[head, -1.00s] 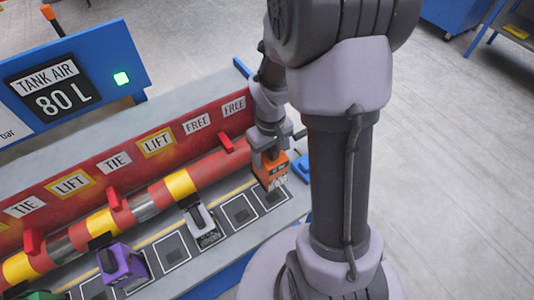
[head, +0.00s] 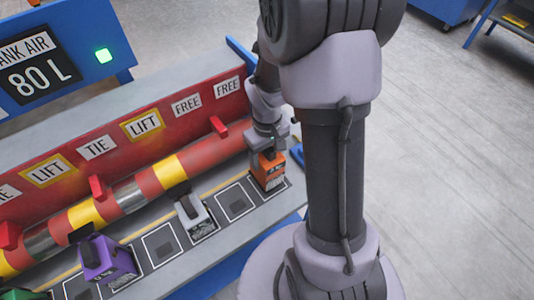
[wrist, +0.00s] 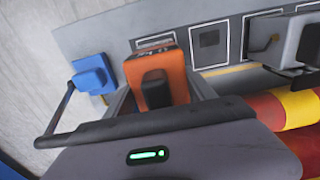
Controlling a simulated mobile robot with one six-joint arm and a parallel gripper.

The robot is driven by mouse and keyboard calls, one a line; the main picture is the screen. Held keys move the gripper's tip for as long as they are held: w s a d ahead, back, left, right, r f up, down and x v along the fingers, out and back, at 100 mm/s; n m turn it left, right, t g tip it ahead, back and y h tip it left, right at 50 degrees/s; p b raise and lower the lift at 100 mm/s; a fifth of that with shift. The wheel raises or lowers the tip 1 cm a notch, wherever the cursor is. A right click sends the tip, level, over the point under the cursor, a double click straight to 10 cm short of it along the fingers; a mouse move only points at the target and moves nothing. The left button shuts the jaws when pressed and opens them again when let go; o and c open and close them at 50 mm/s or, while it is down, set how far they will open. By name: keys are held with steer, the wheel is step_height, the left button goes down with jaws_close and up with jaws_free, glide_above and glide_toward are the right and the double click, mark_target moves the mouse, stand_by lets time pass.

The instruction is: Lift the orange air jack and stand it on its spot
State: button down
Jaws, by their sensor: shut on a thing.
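The orange air jack (head: 269,172) is upright at the right end of the row of dark square spots, over or on the last one. I cannot tell whether its base touches the bench. My gripper (head: 268,150) is above it and shut on it. In the wrist view the orange air jack (wrist: 158,75) sits between the fingers of my gripper (wrist: 158,90), its black top part towards me. An empty square spot (head: 236,203) lies just left of it, and that spot also shows in the wrist view (wrist: 209,39).
A grey-white jack (head: 195,217) and a purple jack (head: 106,261) stand further left. The red and yellow pipe (head: 160,178) runs behind the row, under a red label board (head: 110,143). A blue object (wrist: 93,74) lies at the bench's right end.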

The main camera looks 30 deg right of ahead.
steer(key=shift+f+b, duration=0.75)
steer(key=shift+f, duration=0.55)
steer(key=shift+f+b, duration=0.45)
steer(key=shift+f, duration=0.05)
steer(key=shift+c, duration=1.2)
jaws_free()
step_height(320, 180, up, 18)
steer(key=p, duration=0.6)
steer(key=shift+f+p, duration=0.25)
steer(key=shift+p, duration=0.15)
steer(key=shift+a+r+b, duration=0.2)
steer(key=shift+a+b, duration=0.1)
steer(key=shift+a, duration=0.05)
steer(key=s+a+r+m+t+y+b, duration=0.1)
steer(key=s+a+r+m+t+b, duration=0.1)
steer(key=s+a, duration=0.3)
steer(key=s+a+r+m+t+y+b, duration=0.1)
steer(key=s+a+r+m+t+b, duration=0.1)
steer(key=s+a+b, duration=0.3)
steer(key=s+a+r+t, duration=0.1)
steer(key=a, duration=0.3)
steer(key=shift+s+m+t, duration=0.15)
steer(key=shift+m+t, duration=0.25)
